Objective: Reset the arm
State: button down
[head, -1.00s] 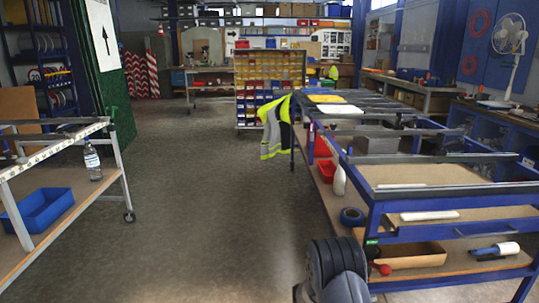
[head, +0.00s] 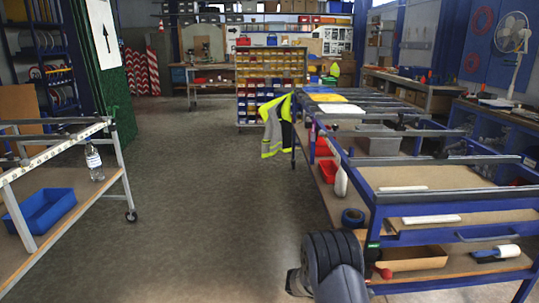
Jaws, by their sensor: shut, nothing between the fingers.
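My arm shows at the bottom edge of the head view, right of the middle, as a dark ribbed joint with a grey link. A small dark part of it sticks out to the left, low over the floor. I cannot make out any gripper fingers in this view. The arm stands in front of the near left corner of the blue workbench (head: 455,235) and hides part of it.
A trolley with a blue bin (head: 40,210) and a bottle (head: 94,161) stands left. The floor (head: 205,210) between is clear.

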jog(key=v, duration=1)
jog(key=d+f+m, duration=0.2)
jog(key=d+f, duration=0.2)
jog(key=d, duration=0.8)
jog(key=w+f+m+t+b, duration=0.3)
jog(key=w+f+m+b, duration=0.1)
jog(key=f+m, duration=0.4)
jog(key=shift+w+a+f+t+h+b, duration=0.3)
jog(key=shift+a+f+t, duration=0.1)
jog(key=shift+f, duration=0.2)
